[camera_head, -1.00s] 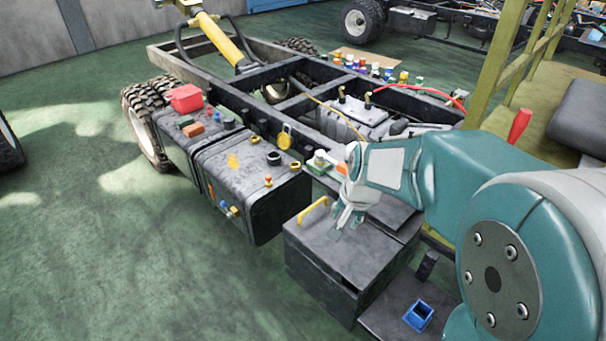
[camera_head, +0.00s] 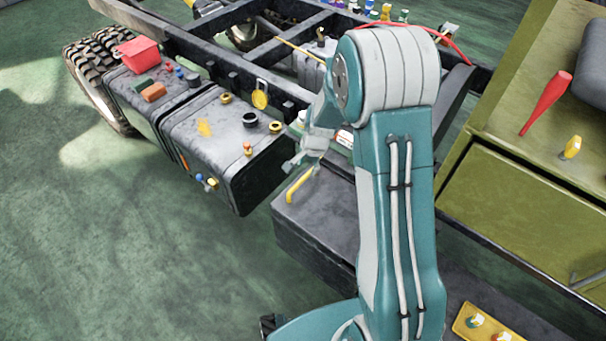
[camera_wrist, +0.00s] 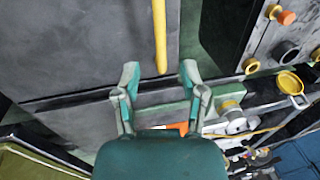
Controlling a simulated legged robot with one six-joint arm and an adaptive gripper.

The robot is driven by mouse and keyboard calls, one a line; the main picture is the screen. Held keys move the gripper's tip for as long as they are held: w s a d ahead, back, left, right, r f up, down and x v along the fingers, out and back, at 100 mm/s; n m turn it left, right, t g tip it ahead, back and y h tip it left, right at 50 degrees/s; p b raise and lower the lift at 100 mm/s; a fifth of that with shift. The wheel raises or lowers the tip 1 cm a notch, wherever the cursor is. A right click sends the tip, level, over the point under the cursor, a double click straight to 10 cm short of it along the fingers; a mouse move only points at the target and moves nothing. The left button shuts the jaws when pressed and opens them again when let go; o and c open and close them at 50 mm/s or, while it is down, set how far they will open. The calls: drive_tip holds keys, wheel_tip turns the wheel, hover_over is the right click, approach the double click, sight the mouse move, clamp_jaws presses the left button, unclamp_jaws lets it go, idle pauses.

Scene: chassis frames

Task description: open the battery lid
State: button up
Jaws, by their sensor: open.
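The battery lid (camera_head: 325,215) is the dark grey top of a box beside the chassis frame, and it lies closed. Its yellow bar handle (camera_head: 299,186) stands near the left edge of the lid. My gripper (camera_head: 294,163) is open and empty at the far end of the handle. In the wrist view the handle (camera_wrist: 160,30) runs down from the top edge, and its end lies between the two open fingertips (camera_wrist: 160,72) in the picture. The fingers do not appear to touch it. My arm hides the right part of the lid.
A dark tank (camera_head: 215,130) with caps and a red container (camera_head: 139,55) stands left of the lid. Chassis rails (camera_head: 225,70) run behind. An olive bench (camera_head: 530,190) with a red tool (camera_head: 547,103) is at right. Open green floor lies at left.

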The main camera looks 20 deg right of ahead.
sight(303, 178)
drive_tip(key=f, duration=0.4)
drive_tip(key=w+a+f, duration=0.1)
drive_tip(key=f, duration=0.1)
drive_tip(key=shift+f, duration=0.3)
drive_tip(key=shift+d, duration=0.1)
clamp_jaws()
